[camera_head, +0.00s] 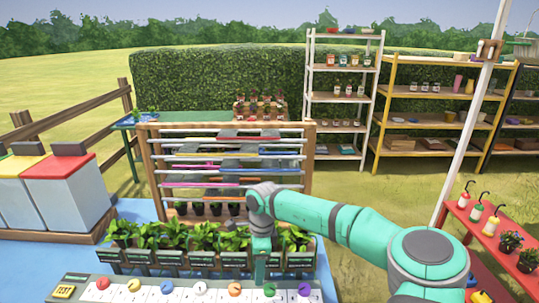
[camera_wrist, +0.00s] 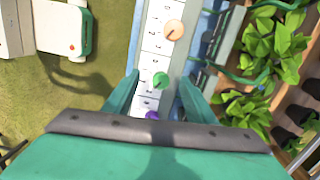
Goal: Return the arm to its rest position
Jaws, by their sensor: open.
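My teal arm reaches in from the right in the head view and bends down at the wrist. My gripper (camera_head: 260,278) points down over the white strip (camera_head: 218,297) with coloured round knobs. In the wrist view my gripper (camera_wrist: 157,86) has its two fingers apart with nothing held between them. A green knob (camera_wrist: 161,80) shows between the fingers, and it also shows in the head view (camera_head: 269,289). I cannot tell whether the fingertips touch the strip.
Planter boxes with leafy plants (camera_head: 205,237) stand just behind the strip. A wooden rack with horizontal rods (camera_head: 230,160) rises behind them. White bins (camera_head: 66,190) stand at left. A red bench with bottles (camera_head: 487,222) is at right. Open grass (camera_head: 350,270) lies between.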

